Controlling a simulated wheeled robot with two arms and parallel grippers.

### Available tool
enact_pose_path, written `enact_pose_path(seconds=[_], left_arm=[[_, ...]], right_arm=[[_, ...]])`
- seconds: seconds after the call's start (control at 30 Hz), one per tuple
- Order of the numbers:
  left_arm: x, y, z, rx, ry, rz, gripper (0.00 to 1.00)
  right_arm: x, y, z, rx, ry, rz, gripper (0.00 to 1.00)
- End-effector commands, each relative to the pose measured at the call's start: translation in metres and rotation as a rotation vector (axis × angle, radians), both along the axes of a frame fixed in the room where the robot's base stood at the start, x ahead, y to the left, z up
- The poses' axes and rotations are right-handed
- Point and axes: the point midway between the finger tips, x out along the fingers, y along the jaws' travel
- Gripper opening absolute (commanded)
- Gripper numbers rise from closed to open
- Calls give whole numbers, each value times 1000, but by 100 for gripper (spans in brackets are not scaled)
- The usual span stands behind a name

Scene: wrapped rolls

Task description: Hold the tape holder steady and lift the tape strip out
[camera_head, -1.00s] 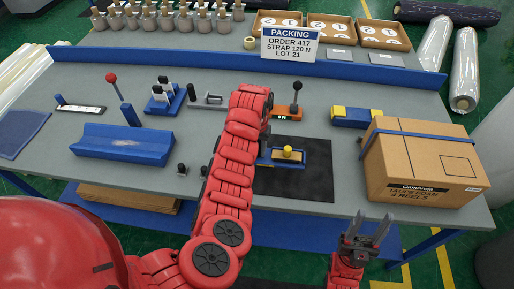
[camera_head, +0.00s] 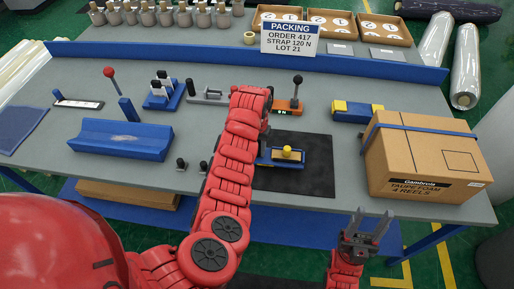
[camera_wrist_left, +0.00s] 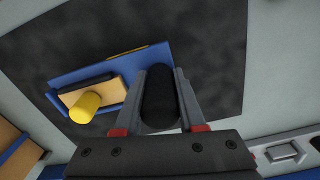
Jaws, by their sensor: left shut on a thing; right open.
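The blue tape holder (camera_head: 267,161) lies on a black mat (camera_head: 318,180) in the middle of the bench. It carries a tan block with a yellow knob (camera_head: 287,152). In the left wrist view the holder (camera_wrist_left: 67,81), its tan block and yellow knob (camera_wrist_left: 84,108) show at left, with a thin yellow strip (camera_wrist_left: 127,50) along the blue edge. I cannot tell which part is the tape strip. My left gripper (camera_wrist_left: 160,75) is shut on a black rounded grip beside the holder; my arm hides it in the head view. My right gripper (camera_head: 372,218) is open and empty, in front of the bench.
A large cardboard box (camera_head: 425,160) stands at the bench's right. A blue trough (camera_head: 120,140) lies at left. The mat's right part is clear.

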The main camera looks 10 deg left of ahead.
Motion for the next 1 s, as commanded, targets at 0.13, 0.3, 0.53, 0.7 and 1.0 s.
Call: enact_pose_path(seconds=[0.13, 0.3, 0.53, 0.7, 1.0], left_arm=[[0, 0, -5, 0, 0, 0, 0], [0, 0, -10, 0, 0, 0, 0], [0, 0, -17, 0, 0, 0, 0], [0, 0, -22, 0, 0, 0, 0], [0, 0, -23, 0, -1, 0, 0]], right_arm=[[0, 0, -3, 0, 0, 0, 50], [0, 0, -6, 0, 0, 0, 50], [0, 0, -10, 0, 0, 0, 50], [0, 0, -12, 0, 0, 0, 50], [0, 0, -12, 0, 0, 0, 50]])
